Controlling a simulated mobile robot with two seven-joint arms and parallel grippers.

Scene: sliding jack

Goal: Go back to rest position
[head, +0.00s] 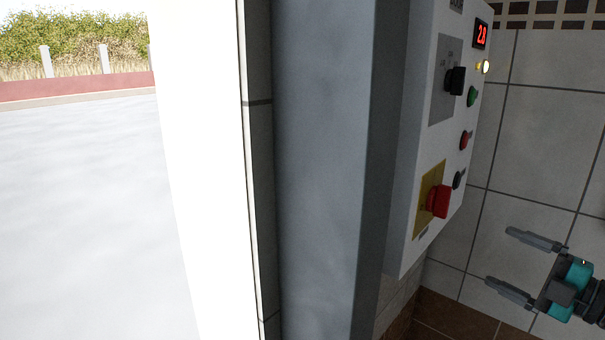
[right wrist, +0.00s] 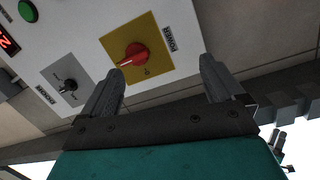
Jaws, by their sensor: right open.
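My right gripper (head: 522,266) is at the lower right of the head view. Its two fingers are apart with nothing between them, and they point left toward the control box (head: 425,130). In the right wrist view the open fingers (right wrist: 165,85) lie below the control box's panel, with the red knob (right wrist: 130,57) on its yellow plate (right wrist: 155,45) ahead of them. The knob looks apart from the fingers. My left gripper is not in view.
A grey column (head: 315,170) stands in the middle of the head view, left of the control box. The box has a red lit display (head: 481,35), a black switch (head: 455,80) and several buttons. A tiled wall (head: 540,130) is behind my right gripper. Open paved ground (head: 80,210) lies at left.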

